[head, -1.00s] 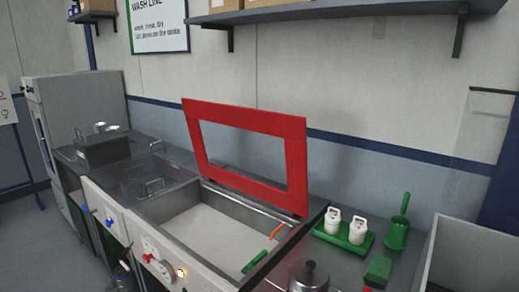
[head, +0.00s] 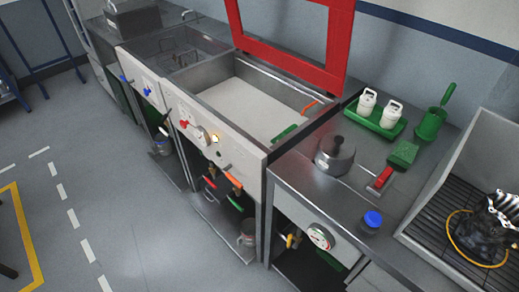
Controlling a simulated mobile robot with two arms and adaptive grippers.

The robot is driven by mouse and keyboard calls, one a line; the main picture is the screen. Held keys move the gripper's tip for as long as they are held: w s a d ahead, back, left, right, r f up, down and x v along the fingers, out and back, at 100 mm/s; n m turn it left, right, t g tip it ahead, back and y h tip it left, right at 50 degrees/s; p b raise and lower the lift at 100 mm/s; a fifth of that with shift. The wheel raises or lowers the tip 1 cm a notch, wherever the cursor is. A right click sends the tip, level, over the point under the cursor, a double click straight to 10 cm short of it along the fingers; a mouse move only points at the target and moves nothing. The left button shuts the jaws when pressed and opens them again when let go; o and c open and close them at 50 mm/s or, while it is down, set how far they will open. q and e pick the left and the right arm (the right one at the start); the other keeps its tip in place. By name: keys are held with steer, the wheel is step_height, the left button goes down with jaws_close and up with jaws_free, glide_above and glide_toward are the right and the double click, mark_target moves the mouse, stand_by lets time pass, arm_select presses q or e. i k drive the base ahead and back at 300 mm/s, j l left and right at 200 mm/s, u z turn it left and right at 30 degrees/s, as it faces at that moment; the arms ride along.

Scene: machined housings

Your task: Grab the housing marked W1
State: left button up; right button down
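I see no housing marked W1 that I can make out in the head view. A dark object with pale ribbed parts (head: 488,232) stands at the right edge on a slatted rack, with a yellow loop around its base. It is partly cut off, and I can read no mark on it. Neither of my grippers is in view.
A steel tank (head: 250,105) with pale contents stands under a raised red frame lid (head: 335,77). Floor at left is mostly open.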

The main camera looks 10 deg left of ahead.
mark_target(494, 222)
steer(key=z, duration=1.65)
steer(key=i+j+z, duration=0.1)
steer(key=j+z, duration=0.25)
steer(key=j, duration=0.35)
